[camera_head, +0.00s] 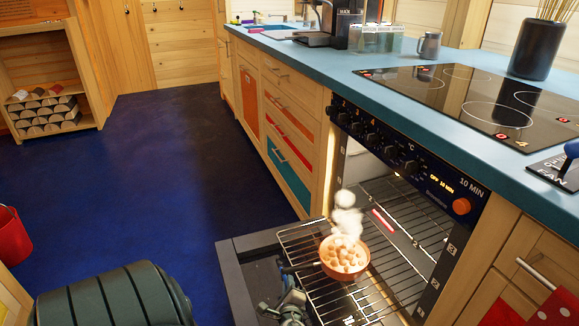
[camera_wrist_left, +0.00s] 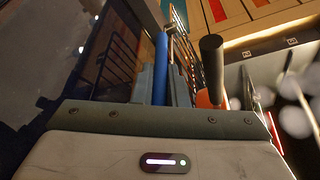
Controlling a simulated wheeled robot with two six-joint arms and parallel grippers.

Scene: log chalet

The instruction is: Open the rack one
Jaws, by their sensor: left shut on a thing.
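The oven (camera_head: 405,172) stands open, with its dark door (camera_head: 236,285) folded down. A wire rack (camera_head: 296,240) sticks out of the oven above the door. An orange pan (camera_head: 331,268) of small round pieces steams on it. My left gripper (camera_head: 290,306) is at the rack's outer edge, beside the pan. In the left wrist view its fingers are shut on a blue bar (camera_wrist_left: 161,68) that seems to be the rack's grip. The pan's dark handle (camera_wrist_left: 212,62) rises just right of the fingers. A red bar (camera_head: 383,223) shows farther inside the oven. My right gripper is not in view.
A blue counter (camera_head: 337,72) with a hob (camera_head: 475,95) runs above the oven. Drawers (camera_head: 288,155) stand left of it. A red bucket (camera_head: 8,236) is at the far left.

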